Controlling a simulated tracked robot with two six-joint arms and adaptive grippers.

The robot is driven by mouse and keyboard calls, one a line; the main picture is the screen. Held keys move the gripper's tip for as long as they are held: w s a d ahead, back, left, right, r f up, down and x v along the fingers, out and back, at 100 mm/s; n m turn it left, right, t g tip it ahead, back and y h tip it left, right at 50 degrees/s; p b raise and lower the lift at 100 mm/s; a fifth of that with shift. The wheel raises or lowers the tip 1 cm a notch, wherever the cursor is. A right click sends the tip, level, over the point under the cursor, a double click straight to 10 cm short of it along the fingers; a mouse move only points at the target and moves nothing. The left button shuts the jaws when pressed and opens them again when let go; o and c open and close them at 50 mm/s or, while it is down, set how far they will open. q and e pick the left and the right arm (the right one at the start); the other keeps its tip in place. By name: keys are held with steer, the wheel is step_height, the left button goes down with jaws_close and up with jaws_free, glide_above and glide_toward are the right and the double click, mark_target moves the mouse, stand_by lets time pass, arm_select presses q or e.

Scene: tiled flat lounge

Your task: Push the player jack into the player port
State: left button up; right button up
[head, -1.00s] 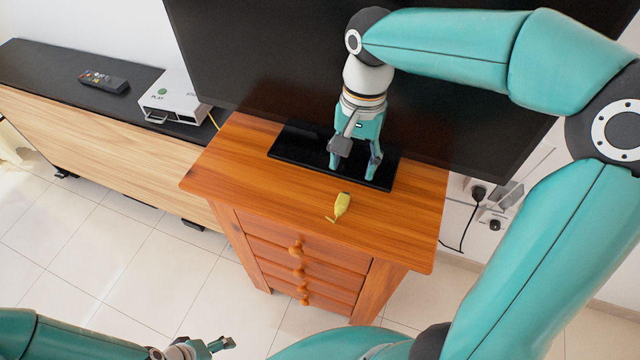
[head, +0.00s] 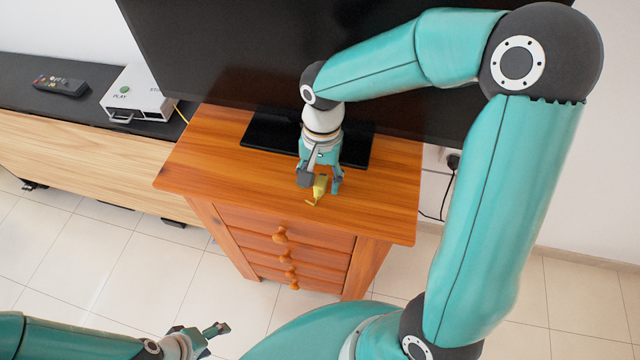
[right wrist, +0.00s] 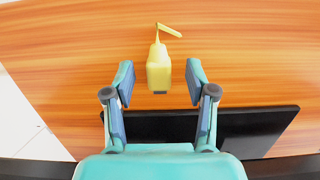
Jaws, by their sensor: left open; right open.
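The yellow player jack (head: 320,188) lies on top of the orange wooden cabinet, in front of the black TV stand. My right gripper (head: 320,186) is open above the cabinet top, with its fingers on either side of the jack. In the right wrist view the jack (right wrist: 159,68) lies between and just ahead of the open fingertips (right wrist: 158,72), with a gap on each side. The white player box (head: 139,94), marked PLAY, stands on the black bench at the left; its port cannot be made out. My left gripper (head: 205,338) is open and empty, low over the floor.
The large dark TV screen (head: 230,60) rises close behind my right gripper, on its black stand (head: 262,132). A remote (head: 60,86) lies left of the player. The cabinet top (head: 215,165) is clear left of the jack.

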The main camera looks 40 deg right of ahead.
mark_target(320, 184)
steer(key=shift+f, duration=0.4)
steer(key=shift+c, duration=0.3)
steer(key=c, duration=1)
steer(key=shift+r, duration=0.15)
step_height(320, 184, up, 20)
steer(key=shift+f+p, duration=0.1)
steer(key=shift+p, duration=0.55)
steer(key=shift+s, duration=0.1)
